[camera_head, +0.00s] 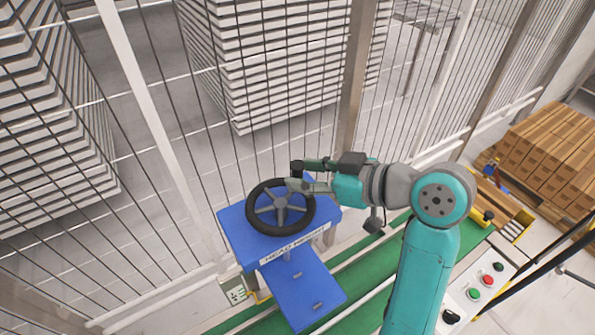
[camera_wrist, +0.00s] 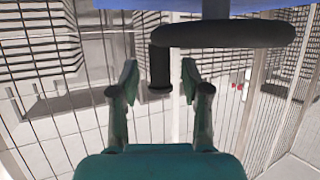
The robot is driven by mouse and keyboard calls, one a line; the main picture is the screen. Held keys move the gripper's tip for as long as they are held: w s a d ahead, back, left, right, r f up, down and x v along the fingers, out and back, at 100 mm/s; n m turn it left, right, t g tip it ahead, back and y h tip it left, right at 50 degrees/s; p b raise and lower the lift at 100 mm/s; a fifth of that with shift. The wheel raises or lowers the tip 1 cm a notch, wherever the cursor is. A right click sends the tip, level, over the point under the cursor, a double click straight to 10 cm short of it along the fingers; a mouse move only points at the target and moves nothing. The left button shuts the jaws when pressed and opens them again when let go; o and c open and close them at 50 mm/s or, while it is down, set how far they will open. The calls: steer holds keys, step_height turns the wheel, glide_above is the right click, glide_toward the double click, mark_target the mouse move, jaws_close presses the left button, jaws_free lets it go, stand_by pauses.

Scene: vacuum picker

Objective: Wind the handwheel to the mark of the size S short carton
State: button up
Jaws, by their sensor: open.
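The black handwheel (camera_head: 262,228) with grey spokes lies on top of a blue stand (camera_head: 237,232) with a front label that seems to read "HEAD HEIGHT". Its upright black crank knob (camera_head: 297,168) is at the rim's upper right. My gripper (camera_head: 300,177) reaches in from the right at the knob. In the wrist view the knob (camera_wrist: 160,68) lies between the two open fingers, with a gap showing on each side; the wheel rim (camera_wrist: 225,36) crosses above. I cannot make out any size marks or pointer.
A wire mesh fence (camera_head: 165,120) stands close behind the stand, with tall pallet stacks (camera_head: 275,70) beyond. A push-button panel (camera_head: 464,306) is at lower right. Brown cartons (camera_head: 550,140) are stacked at the right. A green strip (camera_head: 365,273) runs beside the stand.

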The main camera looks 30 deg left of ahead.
steer(key=shift+x, duration=1.15)
jaws_close()
steer(key=shift+s+d+m+t+h, duration=0.1)
steer(key=shift+d+m+t+h, duration=0.3)
steer(key=shift+m+t, duration=0.5)
steer(key=shift+s+d+m+t+h, duration=0.15)
steer(key=shift+d+m+t+h, duration=0.2)
steer(key=shift+m+t, duration=0.6)
steer(key=shift+s+d+m+t+h, duration=0.1)
steer(key=shift+d+m+t+h, duration=0.25)
steer(key=shift+m+t, duration=0.55)
steer(key=shift+d+n, duration=0.1)
steer(key=shift+n, duration=0.15)
jaws_free()
steer(key=shift+d+y, duration=0.1)
steer(key=shift+y, duration=0.2)
steer(key=v, duration=0.7)
